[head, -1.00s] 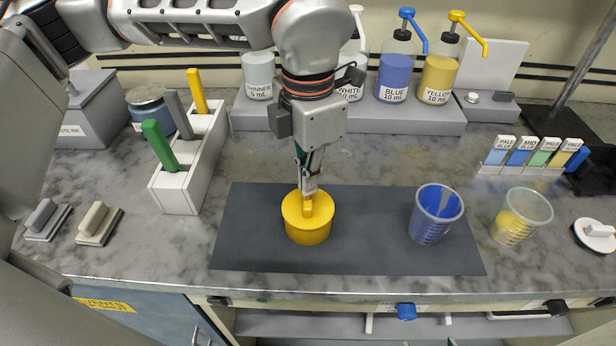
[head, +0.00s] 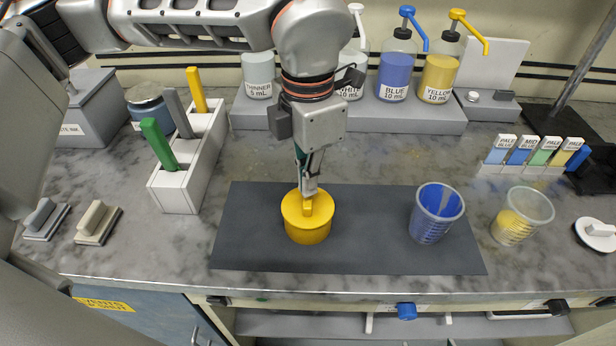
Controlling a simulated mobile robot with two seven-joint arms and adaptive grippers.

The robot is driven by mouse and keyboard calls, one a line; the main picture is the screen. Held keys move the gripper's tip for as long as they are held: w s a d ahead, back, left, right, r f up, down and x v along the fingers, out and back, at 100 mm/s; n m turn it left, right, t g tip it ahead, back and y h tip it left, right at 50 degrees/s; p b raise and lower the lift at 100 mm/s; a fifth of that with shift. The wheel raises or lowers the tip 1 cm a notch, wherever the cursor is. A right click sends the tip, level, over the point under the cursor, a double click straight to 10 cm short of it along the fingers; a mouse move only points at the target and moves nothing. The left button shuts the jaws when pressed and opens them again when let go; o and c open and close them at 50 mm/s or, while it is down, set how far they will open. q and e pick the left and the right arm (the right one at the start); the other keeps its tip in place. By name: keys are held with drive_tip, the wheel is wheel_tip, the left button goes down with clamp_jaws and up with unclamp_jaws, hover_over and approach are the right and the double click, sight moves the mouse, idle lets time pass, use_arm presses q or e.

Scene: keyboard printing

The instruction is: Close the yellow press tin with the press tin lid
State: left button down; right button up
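The yellow press tin (head: 307,230) stands on the dark mat, left of the mat's middle. The yellow press tin lid (head: 290,209) sits level on top of it, with a raised handle in its centre. My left gripper (head: 309,192) comes straight down from above, with its fingertips at the lid's handle. The fingers look close together around the top of the handle. My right gripper is not in view.
A blue-stained cup (head: 436,213) stands on the dark mat (head: 370,255), and a yellow-stained cup (head: 522,216) stands right of it. A white holder (head: 204,165) with coloured spatulas stands to the left. Pump bottles line a grey shelf (head: 350,118) behind.

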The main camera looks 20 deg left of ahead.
use_arm(q)
drive_tip(key=shift+f+b, duration=0.4)
drive_tip(key=shift+f, duration=0.4)
drive_tip(key=shift+r, duration=0.1)
drive_tip(key=shift+r+p, duration=1.75)
drive_tip(key=shift+r, duration=1.3)
